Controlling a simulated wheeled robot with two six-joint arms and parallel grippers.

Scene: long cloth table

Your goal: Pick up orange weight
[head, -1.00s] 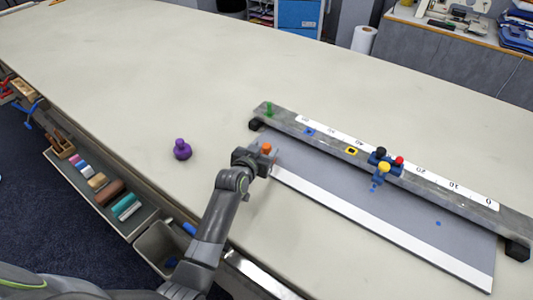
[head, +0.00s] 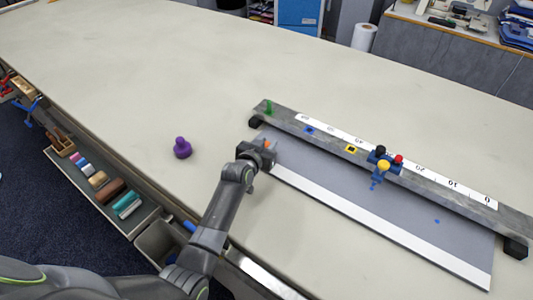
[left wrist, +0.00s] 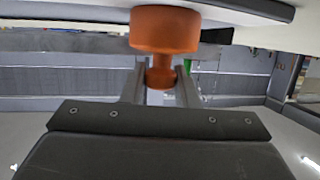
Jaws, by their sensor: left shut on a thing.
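The orange weight (head: 267,143) shows as a small orange patch at my left gripper (head: 268,152), by the near left corner of the grey board. In the left wrist view the weight (left wrist: 165,30) is large, with a wide body and a narrower neck and knob. My left gripper (left wrist: 161,85) is shut on the narrow part, with one finger on each side. The head view hides most of the weight, and I cannot tell whether it touches the surface below. My right gripper is not in view.
A purple weight (head: 182,149) stands on the cloth table (head: 150,75) left of my gripper. A long beam with a scale (head: 455,187) runs behind the board (head: 360,185).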

